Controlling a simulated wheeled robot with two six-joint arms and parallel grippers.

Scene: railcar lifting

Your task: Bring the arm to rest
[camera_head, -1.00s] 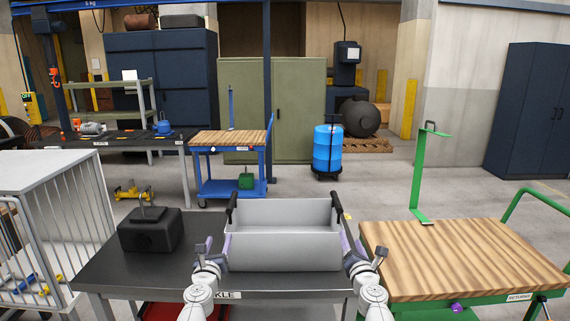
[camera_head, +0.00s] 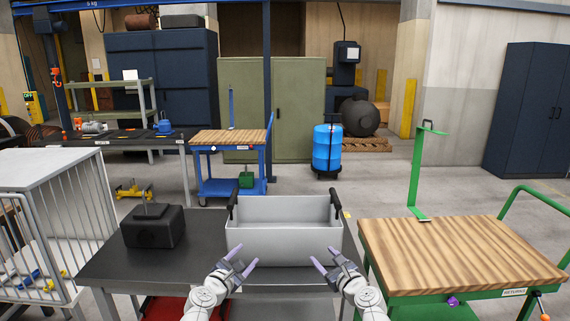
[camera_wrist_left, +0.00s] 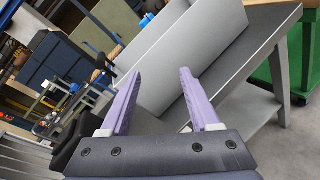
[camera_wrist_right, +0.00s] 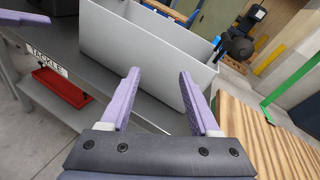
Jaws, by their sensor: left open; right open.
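My left gripper (camera_head: 244,264) is open and empty in front of the grey bin's left part. In the left wrist view its two purple fingers (camera_wrist_left: 158,100) stand apart with nothing between them. My right gripper (camera_head: 327,262) is open and empty in front of the bin's right part. In the right wrist view its fingers (camera_wrist_right: 160,100) are also apart and empty. The grey bin (camera_head: 284,245) stands upright on the dark table, with a black handle at each end. Both grippers are apart from the handles. The bin looks empty inside.
The dark table (camera_head: 110,268) also holds a black block (camera_head: 153,228) with a hook on top. A green cart with a wooden top (camera_head: 450,250) stands close on the right. A white barred cage (camera_head: 50,185) stands on the left. Open floor lies behind the table.

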